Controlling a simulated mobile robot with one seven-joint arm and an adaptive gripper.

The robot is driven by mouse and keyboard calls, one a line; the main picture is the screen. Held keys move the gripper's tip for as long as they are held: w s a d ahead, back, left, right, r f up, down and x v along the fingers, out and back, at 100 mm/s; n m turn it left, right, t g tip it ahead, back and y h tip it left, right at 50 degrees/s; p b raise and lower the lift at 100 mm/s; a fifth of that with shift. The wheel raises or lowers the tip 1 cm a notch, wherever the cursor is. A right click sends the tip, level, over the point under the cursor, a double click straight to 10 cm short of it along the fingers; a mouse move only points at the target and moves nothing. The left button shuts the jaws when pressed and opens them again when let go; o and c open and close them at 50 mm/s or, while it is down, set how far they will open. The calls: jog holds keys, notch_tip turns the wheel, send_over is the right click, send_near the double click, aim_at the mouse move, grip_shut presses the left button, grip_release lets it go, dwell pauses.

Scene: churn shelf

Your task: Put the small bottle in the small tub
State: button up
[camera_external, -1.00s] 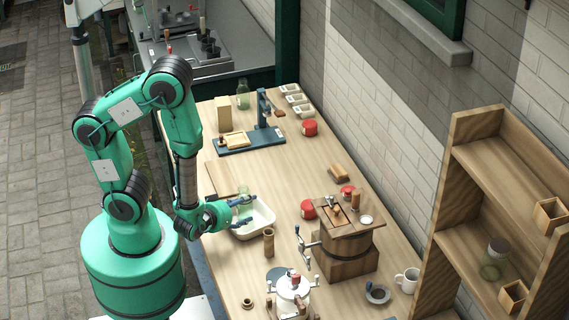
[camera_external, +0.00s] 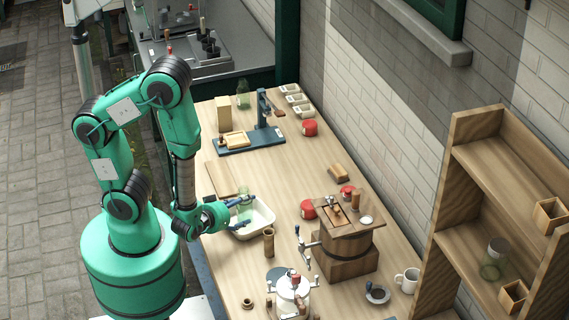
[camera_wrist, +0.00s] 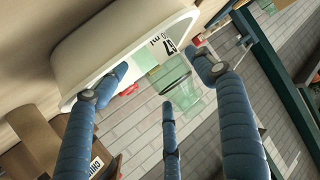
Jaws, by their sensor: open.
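The small tub (camera_external: 265,222) is a white, open rectangular container on the wooden table, below and beside my gripper. Its pale wall and rim fill the upper left of the wrist view (camera_wrist: 75,55). A clear green small bottle (camera_external: 245,209) appears at the tub, between my fingers. It also shows in the wrist view (camera_wrist: 184,92), with a label reading "ml" near it. My gripper (camera_external: 243,210) is open, with its blue fingers at the tub's left side. The fingers look apart from the bottle. Whether the bottle rests on the tub's floor is hidden.
A wooden cup (camera_external: 268,242) stands close to the tub's front edge. A wooden churn (camera_external: 345,245) stands to the right. A flat board (camera_external: 219,178) lies behind the tub. Another green bottle (camera_external: 243,92) stands far back.

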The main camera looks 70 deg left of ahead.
jog(key=shift+p+v, duration=0.7)
jog(key=shift+v, duration=2.4)
jog(key=shift+d, duration=0.1)
jog(key=shift+d+r, duration=0.1)
jog(key=w+d+r+m+g+h+p, duration=0.1)
jog(key=w+d+r+h+p, duration=0.1)
jog(key=w+d+r+h, duration=0.5)
jog(key=w+d+r+m+g+h+p, duration=0.15)
jog(key=d+r, duration=0.35)
jog(key=d, duration=0.5)
notch_tip(320, 180, up, 14)
jog(key=s+a+m+g+h+b, duration=0.1)
jog(key=a+m+h+b, duration=0.1)
jog(key=a+m, duration=0.15)
jog(key=s+a+r+m+g+y+b, duration=0.1)
jog(key=s+a+r+g+y, duration=0.1)
jog(key=s+a+r, duration=0.5)
jog(key=s+a+y, duration=0.1)
jog(key=s+a, duration=0.2)
jog(key=a, duration=0.1)
jog(key=shift+s+a+r, duration=0.25)
jog(key=shift+s+a, duration=0.05)
